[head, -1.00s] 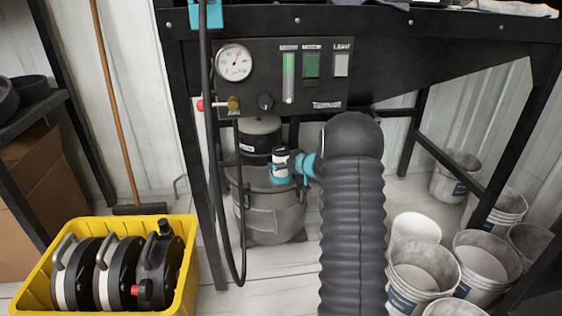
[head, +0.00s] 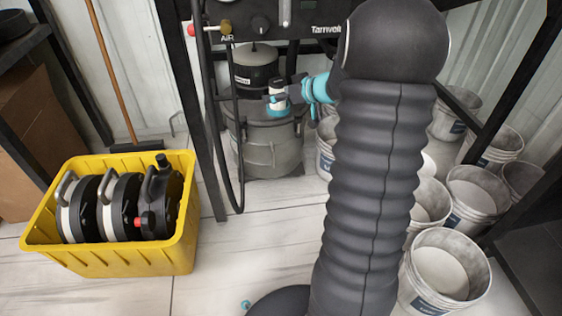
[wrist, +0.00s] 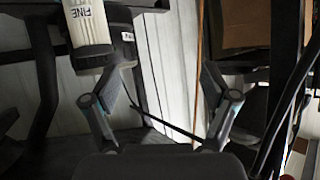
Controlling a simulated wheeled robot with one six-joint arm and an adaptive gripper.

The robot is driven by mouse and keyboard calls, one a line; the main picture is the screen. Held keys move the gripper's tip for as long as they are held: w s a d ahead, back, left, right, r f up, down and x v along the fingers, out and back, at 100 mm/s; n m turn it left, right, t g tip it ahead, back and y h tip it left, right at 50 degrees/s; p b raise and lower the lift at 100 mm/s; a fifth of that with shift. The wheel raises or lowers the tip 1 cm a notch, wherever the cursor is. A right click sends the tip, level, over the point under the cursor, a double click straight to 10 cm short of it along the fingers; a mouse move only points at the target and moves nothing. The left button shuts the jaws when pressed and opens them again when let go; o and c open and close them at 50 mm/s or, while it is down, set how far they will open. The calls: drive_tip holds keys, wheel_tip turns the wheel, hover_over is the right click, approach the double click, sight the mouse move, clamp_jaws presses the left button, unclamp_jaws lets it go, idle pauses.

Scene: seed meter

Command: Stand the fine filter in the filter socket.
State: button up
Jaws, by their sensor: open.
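A white cylinder with the dark word FINE (wrist: 88,22), the fine filter, shows at the upper left of the wrist view, cut off by the top edge. It lies to one side of my gripper (wrist: 162,85), outside the fingers. My gripper is open, with nothing between its fingers. In the head view, the white and teal end of my arm is in front of the grey drum (head: 275,148); the fingers cannot be made out there. I cannot pick out the filter or the filter socket with certainty in the head view.
A black canister (head: 254,72) sits on the drum under the gauge panel (head: 298,22). A yellow crate (head: 120,258) holds several black and white discs. Pale buckets (head: 440,285) stand at right. A black post (head: 197,120) and hanging hose (head: 222,170) are close left of my arm.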

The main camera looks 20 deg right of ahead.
drive_tip(key=s+a+r+g, duration=0.2)
drive_tip(key=s+a+r, duration=0.1)
drive_tip(key=s+a, duration=0.5)
drive_tip(key=s+a+r+g, duration=0.3)
drive_tip(key=s+a, duration=0.5)
drive_tip(key=a, duration=0.1)
drive_tip(key=s+m+h, duration=0.3)
drive_tip(key=s+h, duration=0.2)
drive_tip(key=s, duration=1.5)
drive_tip(key=shift+f+m+g+h, duration=0.2)
drive_tip(key=shift+m+g+h, duration=0.1)
drive_tip(key=shift+g, duration=0.1)
drive_tip(key=shift+c, duration=0.2)
